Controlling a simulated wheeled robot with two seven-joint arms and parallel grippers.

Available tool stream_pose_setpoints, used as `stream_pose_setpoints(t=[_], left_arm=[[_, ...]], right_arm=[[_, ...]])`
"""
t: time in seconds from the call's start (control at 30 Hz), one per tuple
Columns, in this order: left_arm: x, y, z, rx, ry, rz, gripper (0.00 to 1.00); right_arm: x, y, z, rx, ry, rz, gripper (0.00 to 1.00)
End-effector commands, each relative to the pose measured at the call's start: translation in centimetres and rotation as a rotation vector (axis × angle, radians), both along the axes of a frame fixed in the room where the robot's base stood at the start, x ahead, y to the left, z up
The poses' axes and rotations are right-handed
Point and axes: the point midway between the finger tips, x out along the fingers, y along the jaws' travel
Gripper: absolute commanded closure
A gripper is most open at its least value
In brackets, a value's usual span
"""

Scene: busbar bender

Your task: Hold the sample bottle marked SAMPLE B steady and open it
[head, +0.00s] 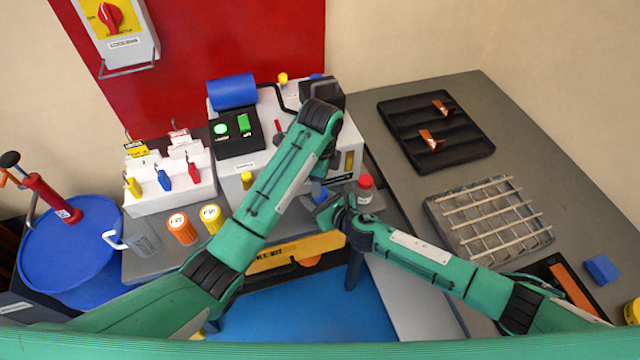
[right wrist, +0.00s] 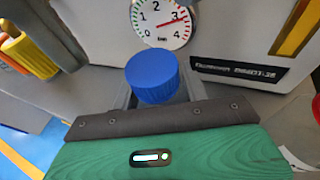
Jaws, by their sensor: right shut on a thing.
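A bottle with a ribbed blue cap (right wrist: 152,78) stands upright in front of the machine's dial. Its blue cap also shows in the head view (head: 319,191), between my two arms. My right gripper (head: 324,204) is shut on this bottle below the cap, its fingers on both sides in the right wrist view. The bottle's body and label are hidden, so I cannot read SAMPLE B. My left arm bends down above the bottle (head: 328,155); its fingers are not clear. A red-capped bottle (head: 366,184) stands just right of my right gripper.
The white machine (head: 232,180) stands close behind the bottle. Yellow- and orange-capped containers (head: 181,228) and a padlock station (head: 168,185) are at left. A black tray (head: 437,130) with copper pieces and a wire grid (head: 490,218) lie on the grey bench at right.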

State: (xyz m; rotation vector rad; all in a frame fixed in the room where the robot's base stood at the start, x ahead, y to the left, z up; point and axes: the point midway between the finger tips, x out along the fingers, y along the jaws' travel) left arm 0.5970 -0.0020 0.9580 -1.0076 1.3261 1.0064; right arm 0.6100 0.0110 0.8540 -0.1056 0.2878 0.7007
Motion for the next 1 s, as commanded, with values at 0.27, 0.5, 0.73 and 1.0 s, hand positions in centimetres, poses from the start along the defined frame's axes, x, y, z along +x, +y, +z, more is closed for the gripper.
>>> stream_pose_setpoints(t=[0.27, 0.5, 0.73, 1.0], left_arm=[[0.2, 0.1, 1.4, 0.0, -0.003, -0.174, 0.48], [0.1, 0.1, 3.1, 0.002, -0.002, -0.475, 0.48], [0.0, 0.0, 3.0, -0.001, 0.002, -0.592, 0.48], [0.0, 0.1, -0.9, 0.0, 0.004, -0.593, 0.48]], right_arm=[[-0.1, 0.0, 0.0, 0.001, 0.001, 0.001, 1.0], [-0.1, 0.0, 0.0, 0.001, 0.001, 0.001, 1.0], [-0.1, 0.0, 0.0, 0.001, 0.001, 0.001, 1.0], [-0.1, 0.0, 0.0, 0.001, 0.001, 0.001, 1.0]])
